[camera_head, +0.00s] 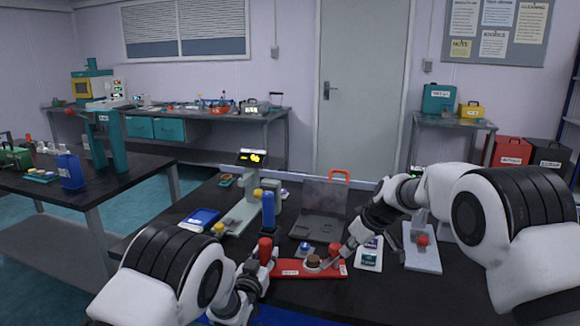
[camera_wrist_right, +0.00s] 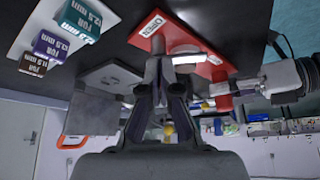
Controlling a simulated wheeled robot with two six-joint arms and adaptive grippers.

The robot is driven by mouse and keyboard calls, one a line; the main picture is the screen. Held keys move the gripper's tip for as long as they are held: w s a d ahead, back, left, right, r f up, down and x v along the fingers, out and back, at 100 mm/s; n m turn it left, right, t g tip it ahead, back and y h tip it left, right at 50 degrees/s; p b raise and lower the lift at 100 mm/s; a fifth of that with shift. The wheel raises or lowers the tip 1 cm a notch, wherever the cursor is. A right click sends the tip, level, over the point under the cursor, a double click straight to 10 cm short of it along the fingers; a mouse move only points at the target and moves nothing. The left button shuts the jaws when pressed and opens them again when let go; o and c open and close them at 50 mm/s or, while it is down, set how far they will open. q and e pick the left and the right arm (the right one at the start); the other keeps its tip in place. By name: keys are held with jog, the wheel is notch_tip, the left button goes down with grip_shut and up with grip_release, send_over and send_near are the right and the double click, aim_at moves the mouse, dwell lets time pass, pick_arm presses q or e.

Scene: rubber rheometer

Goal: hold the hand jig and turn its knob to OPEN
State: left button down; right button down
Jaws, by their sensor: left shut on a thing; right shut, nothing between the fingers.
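The hand jig is a red flat plate (camera_head: 290,268) lying on the black table. A red upright grip (camera_head: 265,250) stands at its left end and a smaller red post (camera_head: 335,250) at its right end, near a white label. A brown-topped round piece (camera_head: 313,261) sits between them. My left gripper (camera_head: 258,268) is shut on the left grip, also seen in the right wrist view (camera_wrist_right: 222,97). My right gripper (camera_wrist_right: 165,72) is shut and empty, its tips close to the red post (camera_wrist_right: 158,44). I cannot tell whether they touch. The label by the post (camera_wrist_right: 152,23) is partly blocked.
A white card with purple and green blocks (camera_head: 369,257) lies right of the jig. A grey case with an orange handle (camera_head: 318,228) stands open behind it. A blue bottle (camera_head: 268,210) and a grey-green instrument (camera_head: 240,213) stand behind left.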

jog(key=shift+s+d, duration=0.15)
jog(key=shift+d, duration=0.05)
notch_tip(320, 180, up, 6)
dwell(0.3)
pick_arm(q)
jog(key=c, duration=0.7)
grip_release()
jog(key=shift+s, duration=0.1)
